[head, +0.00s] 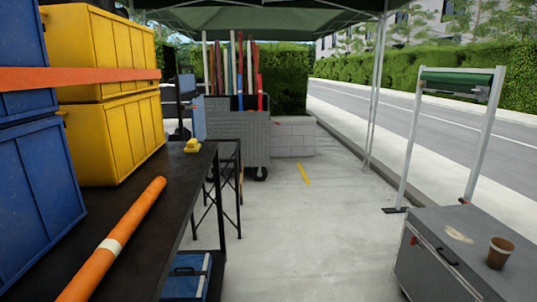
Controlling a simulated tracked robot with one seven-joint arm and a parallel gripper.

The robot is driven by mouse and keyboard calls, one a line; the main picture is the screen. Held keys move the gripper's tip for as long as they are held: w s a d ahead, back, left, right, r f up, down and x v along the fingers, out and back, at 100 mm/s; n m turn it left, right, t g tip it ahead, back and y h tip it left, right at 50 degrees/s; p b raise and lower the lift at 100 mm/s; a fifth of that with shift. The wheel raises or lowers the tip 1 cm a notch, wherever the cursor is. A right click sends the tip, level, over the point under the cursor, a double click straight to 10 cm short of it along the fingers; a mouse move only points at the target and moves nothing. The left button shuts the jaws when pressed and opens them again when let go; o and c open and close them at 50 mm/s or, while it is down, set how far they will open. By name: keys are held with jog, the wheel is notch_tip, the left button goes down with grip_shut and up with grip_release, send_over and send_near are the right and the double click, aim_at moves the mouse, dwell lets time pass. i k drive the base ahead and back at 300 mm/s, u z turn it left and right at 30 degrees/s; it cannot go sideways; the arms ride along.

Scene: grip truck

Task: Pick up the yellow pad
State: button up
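A small yellow object (192,146), which looks like the yellow pad, lies on the far right corner of the black table (150,215) in the head view. It is small in the picture, and its exact shape is hard to tell. Nothing is seen touching it from above. My gripper is not in view.
An orange roll with a white band (112,245) lies along the table. Yellow crates (120,140) and blue crates (35,200) are stacked at left. A cart with poles (240,135) stands beyond. A grey chest (440,265) bears a brown cup (499,253).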

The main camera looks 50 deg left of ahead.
aim_at(192, 147)
jog(key=z, duration=0.8)
jog(key=i, duration=0.15)
jog(key=u, duration=3.15)
jog(key=k, duration=0.9)
jog(key=u, duration=0.2)
jog(key=i, duration=0.9)
jog(key=z, duration=0.1)
